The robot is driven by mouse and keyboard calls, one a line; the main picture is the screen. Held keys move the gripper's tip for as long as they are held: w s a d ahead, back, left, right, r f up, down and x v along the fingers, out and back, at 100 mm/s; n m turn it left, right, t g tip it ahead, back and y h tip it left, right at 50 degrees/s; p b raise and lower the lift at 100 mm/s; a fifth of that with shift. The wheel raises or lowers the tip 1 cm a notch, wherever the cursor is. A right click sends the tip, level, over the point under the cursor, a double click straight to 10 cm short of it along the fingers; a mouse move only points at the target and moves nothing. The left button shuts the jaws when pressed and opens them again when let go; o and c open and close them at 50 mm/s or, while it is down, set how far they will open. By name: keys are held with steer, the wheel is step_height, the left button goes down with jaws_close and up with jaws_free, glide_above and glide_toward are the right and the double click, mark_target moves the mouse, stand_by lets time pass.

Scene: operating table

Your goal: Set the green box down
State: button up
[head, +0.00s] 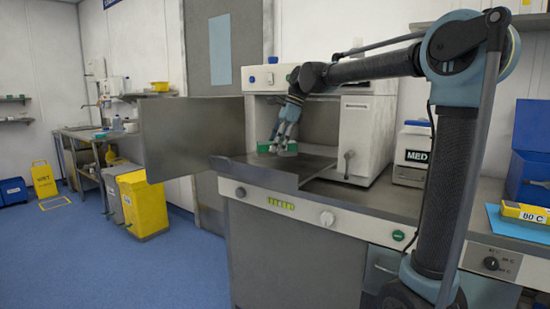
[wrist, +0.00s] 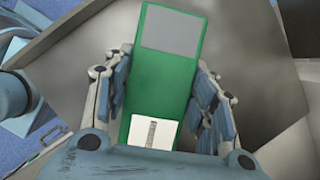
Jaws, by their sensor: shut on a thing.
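The green box (head: 265,147) is at the mouth of an open grey chamber in the white bench-top unit (head: 367,135). My gripper (head: 282,143) points down at it from above. In the wrist view the box (wrist: 165,75) has a grey panel and a white label, and it lies lengthwise between the finger pads of my gripper (wrist: 165,105). The gripper is shut on the box. A grey metal shelf (head: 275,174) is below the box. I cannot tell whether the box touches this surface. The gripper partly hides the box in the head view.
A large grey door panel (head: 178,137) stands open left of the chamber. A white MED container (head: 412,155) and a yellow box marked 80 C (head: 525,212) stand to the right on the worktop. A yellow bin (head: 143,203) stands on the floor at left.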

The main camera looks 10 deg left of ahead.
steer(key=shift+f, duration=1.9)
steer(key=shift+f, duration=0.1)
steer(key=o, duration=1.3)
steer(key=shift+c, duration=0.2)
steer(key=v, duration=1.2)
